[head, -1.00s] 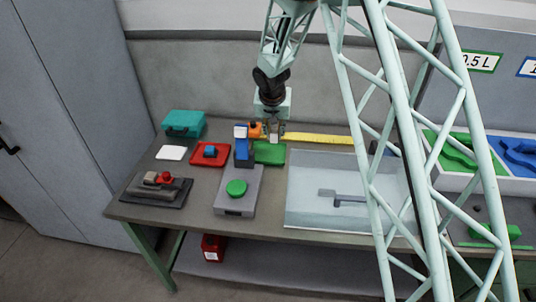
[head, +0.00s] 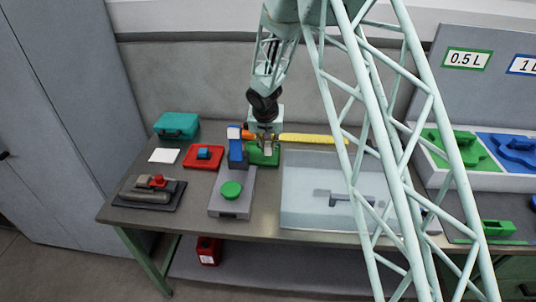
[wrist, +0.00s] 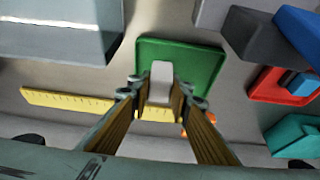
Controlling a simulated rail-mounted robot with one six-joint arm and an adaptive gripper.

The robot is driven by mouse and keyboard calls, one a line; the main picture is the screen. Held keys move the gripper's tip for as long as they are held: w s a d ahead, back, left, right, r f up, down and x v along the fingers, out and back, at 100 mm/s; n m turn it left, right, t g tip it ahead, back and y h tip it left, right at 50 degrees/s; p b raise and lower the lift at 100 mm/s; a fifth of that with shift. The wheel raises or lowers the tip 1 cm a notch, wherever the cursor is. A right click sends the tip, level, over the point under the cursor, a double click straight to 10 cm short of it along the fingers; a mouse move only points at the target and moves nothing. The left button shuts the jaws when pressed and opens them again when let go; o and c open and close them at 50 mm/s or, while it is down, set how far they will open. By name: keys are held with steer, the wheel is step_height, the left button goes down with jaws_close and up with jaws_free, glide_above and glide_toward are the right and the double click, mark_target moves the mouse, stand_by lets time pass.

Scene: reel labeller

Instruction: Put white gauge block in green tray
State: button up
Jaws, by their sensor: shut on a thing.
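My gripper (wrist: 160,95) is shut on the white gauge block (wrist: 160,75), which sits upright between the two fingertips in the wrist view. The green tray (wrist: 205,60) lies below and behind the block in that view. In the head view my gripper (head: 265,146) is over the green tray (head: 262,158), near its back half. The block is hard to make out there among the fingers. Whether the block touches the tray floor, I cannot tell.
A blue upright device (head: 238,158) stands close left of the tray. A yellow ruler (head: 312,139) lies behind, to the right.

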mark_target(268, 152)
stand_by(0.3)
steer(key=shift+f+b, duration=0.45)
steer(key=shift+f, duration=1.4)
steer(key=shift+f, duration=0.15)
steer(key=o, duration=0.9)
steer(key=shift+c, duration=0.2)
steer(key=shift+r, duration=0.25)
steer(key=p+v, duration=0.1)
steer(key=v, duration=1)
steer(key=shift+s+r, duration=0.25)
steer(key=shift+r, duration=0.1)
